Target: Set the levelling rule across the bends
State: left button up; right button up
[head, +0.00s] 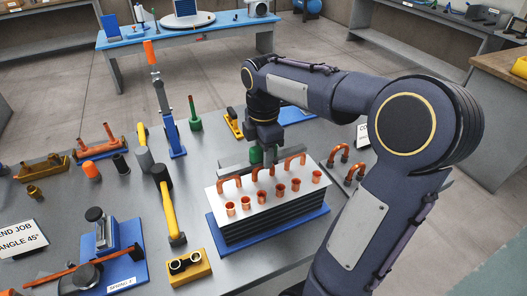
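Copper U-bends (296,160) stand in a row along the back of a white-topped, dark finned block (262,230) on a blue base. Several flared copper tube ends rise in front of them. My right gripper (264,158) points down just behind the block, near the middle bend. A grey-green, bar-like shape (232,170) shows beside the gripper behind the bends. I cannot tell whether it is the levelling rule or part of the gripper, or whether the fingers are shut on it. The bends partly hide the fingertips. My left gripper is not in view.
Two loose copper bends (341,154) lie right of the block. A yellow-handled hammer (169,208) and a yellow holder (188,267) lie left of it. A blue stand (170,130) rises behind. Tools crowd the left of the grey table; its front middle is clearer.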

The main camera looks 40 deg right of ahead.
jog(key=shift+r, duration=0.25)
jog(key=shift+r+p, duration=1.45)
jog(key=shift+p, duration=0.15)
jog(key=shift+o, duration=0.2)
jog(key=o, duration=0.5)
jog(key=o, duration=0.8)
jog(key=shift+o, duration=0.3)
